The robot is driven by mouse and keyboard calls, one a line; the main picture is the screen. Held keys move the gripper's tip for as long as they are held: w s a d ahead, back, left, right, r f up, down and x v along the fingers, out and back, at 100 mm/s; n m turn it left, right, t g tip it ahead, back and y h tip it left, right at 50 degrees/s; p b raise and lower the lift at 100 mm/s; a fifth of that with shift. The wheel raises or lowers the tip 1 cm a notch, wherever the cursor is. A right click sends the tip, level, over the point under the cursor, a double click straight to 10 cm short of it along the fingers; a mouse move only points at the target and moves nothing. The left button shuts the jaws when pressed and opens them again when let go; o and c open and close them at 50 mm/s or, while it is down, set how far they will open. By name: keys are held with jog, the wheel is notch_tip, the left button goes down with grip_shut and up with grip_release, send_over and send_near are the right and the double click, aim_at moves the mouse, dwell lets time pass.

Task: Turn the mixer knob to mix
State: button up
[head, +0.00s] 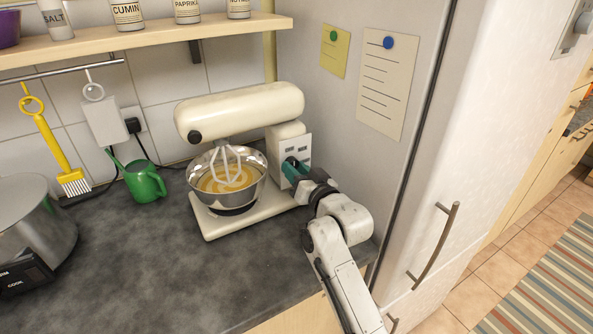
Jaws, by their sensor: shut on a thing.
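A cream stand mixer (243,108) stands on the dark counter with its head over a steel bowl (240,198). The bowl holds yellow batter, and the whisk (229,168) is down in it. A pale control plate (297,150) is on the mixer's right side. My gripper (292,167), with teal fingers, reaches this plate from the lower right and is shut at the knob. The knob is mostly hidden by the fingers, and its setting cannot be read.
A green watering can (144,181) stands left of the mixer, and a steel pot (35,228) is at the far left. The fridge (455,150) closes off the right side. A spice shelf (150,38) runs above. The front counter is clear.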

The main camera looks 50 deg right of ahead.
jog(key=shift+r+m+p, duration=0.1)
jog(key=shift+m+p, duration=2.55)
jog(key=shift+m, duration=2.25)
jog(key=o, duration=1)
jog(key=shift+a, duration=0.1)
jog(key=shift+o, duration=0.2)
jog(key=b+v, duration=0.1)
jog(key=v, duration=0.9)
jog(key=shift+s+b, duration=0.35)
jog(key=shift+s, duration=0.05)
